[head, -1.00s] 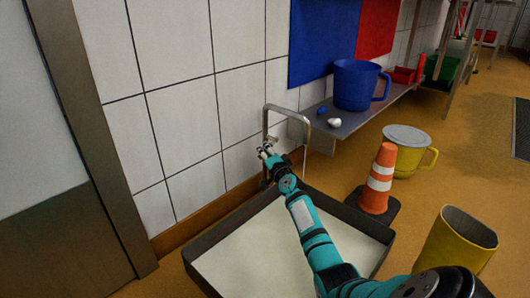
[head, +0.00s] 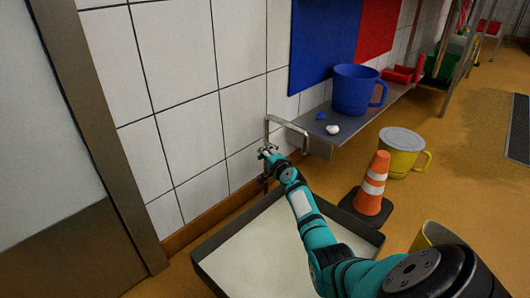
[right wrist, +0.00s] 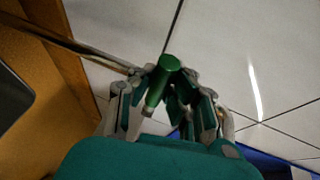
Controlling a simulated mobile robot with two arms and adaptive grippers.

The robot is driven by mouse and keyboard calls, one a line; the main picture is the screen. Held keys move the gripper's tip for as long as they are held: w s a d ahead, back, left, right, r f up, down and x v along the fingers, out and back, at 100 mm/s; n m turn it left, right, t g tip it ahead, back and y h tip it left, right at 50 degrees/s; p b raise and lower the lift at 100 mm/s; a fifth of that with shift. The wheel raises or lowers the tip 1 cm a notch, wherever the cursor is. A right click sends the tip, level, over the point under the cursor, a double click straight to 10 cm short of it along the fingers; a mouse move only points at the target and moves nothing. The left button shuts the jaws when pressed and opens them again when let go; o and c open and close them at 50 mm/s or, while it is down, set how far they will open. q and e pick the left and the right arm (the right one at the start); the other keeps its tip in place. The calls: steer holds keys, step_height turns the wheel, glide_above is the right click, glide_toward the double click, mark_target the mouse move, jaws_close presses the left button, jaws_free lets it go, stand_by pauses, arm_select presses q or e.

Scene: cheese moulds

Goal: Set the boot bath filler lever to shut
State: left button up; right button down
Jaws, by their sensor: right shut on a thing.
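The boot bath (head: 213,280) is a shallow dark-rimmed tray with a pale inside, on the floor against the tiled wall. A bent grey filler pipe (head: 268,132) stands at the wall behind it. My right gripper (head: 267,153) is at this pipe, low on its upright. In the right wrist view my right gripper (right wrist: 165,100) is shut on a green lever (right wrist: 167,64), whose round end sticks up between the fingers. In the head view the lever is hidden by the gripper, and I cannot tell its setting. My left gripper is not in view.
A steel shelf (head: 350,124) with a blue jug (head: 357,90) is close right of the pipe. A door frame is at left.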

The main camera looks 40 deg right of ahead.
steer(key=shift+f, duration=0.2)
steer(key=c, duration=1.2)
jaws_free()
steer(key=shift+s+r, duration=0.1)
steer(key=shift+c, duration=0.2)
steer(key=shift+s+a, duration=0.2)
steer(key=shift+s, duration=0.1)
steer(key=v, duration=1.1)
steer(key=shift+s, duration=0.15)
